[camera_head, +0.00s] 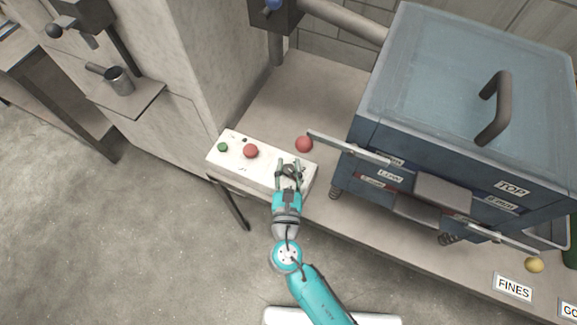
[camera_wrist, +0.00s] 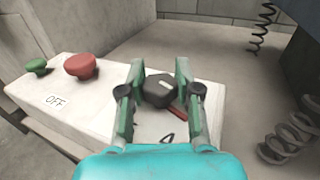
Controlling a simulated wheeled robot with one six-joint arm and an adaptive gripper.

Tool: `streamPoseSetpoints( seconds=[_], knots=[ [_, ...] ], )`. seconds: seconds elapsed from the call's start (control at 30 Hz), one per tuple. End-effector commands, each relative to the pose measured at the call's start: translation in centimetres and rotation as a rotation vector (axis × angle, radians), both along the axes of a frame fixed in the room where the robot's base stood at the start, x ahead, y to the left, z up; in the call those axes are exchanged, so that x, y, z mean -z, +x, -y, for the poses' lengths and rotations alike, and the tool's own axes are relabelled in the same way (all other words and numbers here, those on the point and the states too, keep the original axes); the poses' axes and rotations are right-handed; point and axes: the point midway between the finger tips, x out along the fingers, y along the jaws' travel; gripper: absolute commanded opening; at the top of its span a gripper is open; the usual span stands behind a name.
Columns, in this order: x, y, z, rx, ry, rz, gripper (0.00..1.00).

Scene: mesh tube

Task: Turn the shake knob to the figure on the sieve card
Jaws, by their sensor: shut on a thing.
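The shake knob (camera_wrist: 158,90) is a dark, faceted knob with a pale pointer line, on top of the white control box (camera_head: 230,157). My gripper (camera_head: 290,170) is over the right part of the box, its two green fingers (camera_wrist: 157,88) on either side of the knob and shut on it. In the wrist view the pale line points up and slightly right. A red mark and a figure that looks like 4 show on the box face near the knob; the other figures are hidden by the fingers. I cannot pick out the sieve card for certain in either view.
A red button (camera_head: 250,151) and a green button (camera_head: 222,147) sit left of the knob. The blue sieve machine (camera_head: 460,90) stands on springs to the right, with TOP and other labels on its front.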

Motion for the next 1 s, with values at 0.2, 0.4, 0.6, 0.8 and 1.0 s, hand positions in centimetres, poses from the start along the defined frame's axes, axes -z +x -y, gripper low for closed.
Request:
streamPoseSetpoints(
  seconds=[0.2, 0.4, 0.6, 0.8, 1.0],
  knots=[
    [0.0, 0.0, 0.0, 0.001, 0.000, 0.000, 0.59],
    [0.0, 0.0, 0.0, 0.001, 0.000, 0.000, 0.59],
    [0.1, -0.8, 0.0, -0.001, -0.001, -0.002, 0.59],
    [0.1, -3.9, 0.1, -0.004, -0.002, -0.002, 0.59],
    [0.1, -7.4, 0.2, -0.005, -0.002, -0.002, 0.59]
  ],
)
